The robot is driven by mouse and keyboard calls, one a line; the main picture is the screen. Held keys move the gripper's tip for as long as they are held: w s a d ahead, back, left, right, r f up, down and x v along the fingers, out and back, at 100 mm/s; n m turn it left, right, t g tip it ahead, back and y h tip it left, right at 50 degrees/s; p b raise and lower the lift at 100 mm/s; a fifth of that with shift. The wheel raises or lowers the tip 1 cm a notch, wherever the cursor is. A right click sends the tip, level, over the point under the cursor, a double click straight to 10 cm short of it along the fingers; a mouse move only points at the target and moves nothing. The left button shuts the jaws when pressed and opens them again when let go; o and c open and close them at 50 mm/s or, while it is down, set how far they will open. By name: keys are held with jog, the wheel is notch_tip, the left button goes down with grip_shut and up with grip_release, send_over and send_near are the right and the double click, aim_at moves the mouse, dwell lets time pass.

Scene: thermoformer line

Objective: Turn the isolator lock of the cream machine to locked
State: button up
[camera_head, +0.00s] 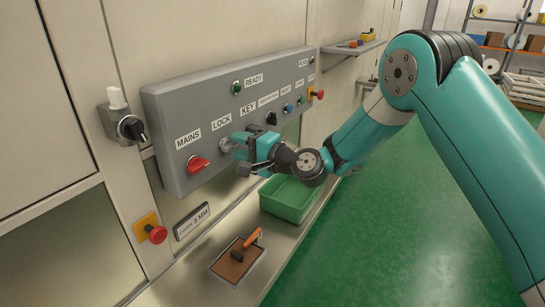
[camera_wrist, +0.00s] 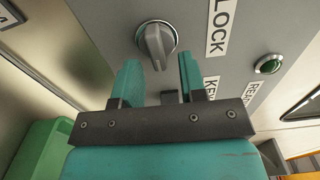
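The isolator lock (camera_wrist: 157,44) is a grey round knob with a raised grip bar beside the LOCK label, on the grey control panel. In the wrist view its bar stands nearly upright, tilted slightly. In the head view the knob (camera_head: 225,144) is partly hidden by my gripper. My gripper (camera_wrist: 160,78) is open and empty, with its two teal fingers pointing at the panel. The knob shows just beyond and between the fingertips, and I see no contact. In the head view my gripper (camera_head: 237,150) is close to the panel under the LOCK label.
The red MAINS switch (camera_head: 197,163) is left of the lock; the KEY label (camera_head: 247,113) is right. A green bin (camera_head: 288,214) stands below on the ledge, with an orange-handled tool (camera_head: 248,243) on a brown tray. A red emergency button (camera_head: 156,233) is at lower left.

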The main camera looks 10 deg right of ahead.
jog(key=b+v, duration=0.6)
jog(key=v, duration=1)
jog(key=shift+b, duration=0.35)
jog(key=s+a+n+g+h, duration=0.1)
jog(key=s+a+n+g, duration=0.5)
jog(key=s+n+g, duration=0.45)
jog(key=s+d+n+h, duration=0.2)
jog(key=s+d+h, duration=0.2)
jog(key=s, duration=0.4)
jog(key=s+d+f+n+h, duration=0.1)
jog(key=s+d+n+h, duration=0.1)
jog(key=s+d+h, duration=0.3)
jog(key=s, duration=0.3)
jog(key=shift+s+f, duration=0.2)
jog(key=shift+f, duration=0.05)
